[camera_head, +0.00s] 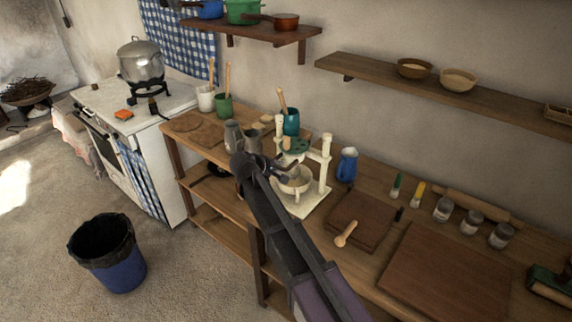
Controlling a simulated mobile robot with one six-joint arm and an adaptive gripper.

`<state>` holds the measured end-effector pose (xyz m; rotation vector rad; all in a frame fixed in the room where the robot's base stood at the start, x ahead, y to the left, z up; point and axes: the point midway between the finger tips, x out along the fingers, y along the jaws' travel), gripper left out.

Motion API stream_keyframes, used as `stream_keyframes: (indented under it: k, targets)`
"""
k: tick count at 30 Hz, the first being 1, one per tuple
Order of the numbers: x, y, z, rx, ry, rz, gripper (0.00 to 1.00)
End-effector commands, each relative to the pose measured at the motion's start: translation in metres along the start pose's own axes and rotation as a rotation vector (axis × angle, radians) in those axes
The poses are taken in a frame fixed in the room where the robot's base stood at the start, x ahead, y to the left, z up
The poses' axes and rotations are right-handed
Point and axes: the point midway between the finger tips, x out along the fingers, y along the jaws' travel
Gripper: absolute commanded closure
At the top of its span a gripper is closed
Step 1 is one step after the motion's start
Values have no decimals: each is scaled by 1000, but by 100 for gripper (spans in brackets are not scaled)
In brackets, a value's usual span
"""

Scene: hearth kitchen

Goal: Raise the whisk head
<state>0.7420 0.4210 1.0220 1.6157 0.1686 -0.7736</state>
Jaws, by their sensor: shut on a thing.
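The whisk stand (325,165) is a cream frame with two upright posts on a flat base, on the wooden counter. A dark green whisk head (297,146) sits between the posts, above a cream bowl (297,184). My gripper (284,168) is at the front left of the stand, just below the whisk head and over the bowl's near rim. It appears shut on part of the whisk head; the exact contact is small and partly hidden by my own arm. Whether the whisk's lower end is inside the bowl cannot be made out.
Grey metal vessels (234,135) stand close left of the stand. A teal utensil pot (291,122) is behind it and a blue jug (347,165) right of it. Cutting boards (440,275), a wooden spoon (346,233) and jars (472,222) lie farther right. A shelf (440,90) hangs above.

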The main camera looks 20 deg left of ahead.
Motion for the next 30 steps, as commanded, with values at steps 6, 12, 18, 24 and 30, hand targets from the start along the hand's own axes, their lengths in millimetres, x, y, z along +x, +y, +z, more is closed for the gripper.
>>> stream_keyframes:
  k: [6, 12, 18, 24, 30]
  targets:
    - [-6, 8, 0, -1, 1, 0, 100]
    - [-10, 14, 0, -1, 1, 0, 100]
    - [-14, 20, 0, -1, 1, 0, 100]
    - [-17, 25, 0, -1, 1, 0, 100]
    - [-21, 31, 0, -1, 1, 0, 100]
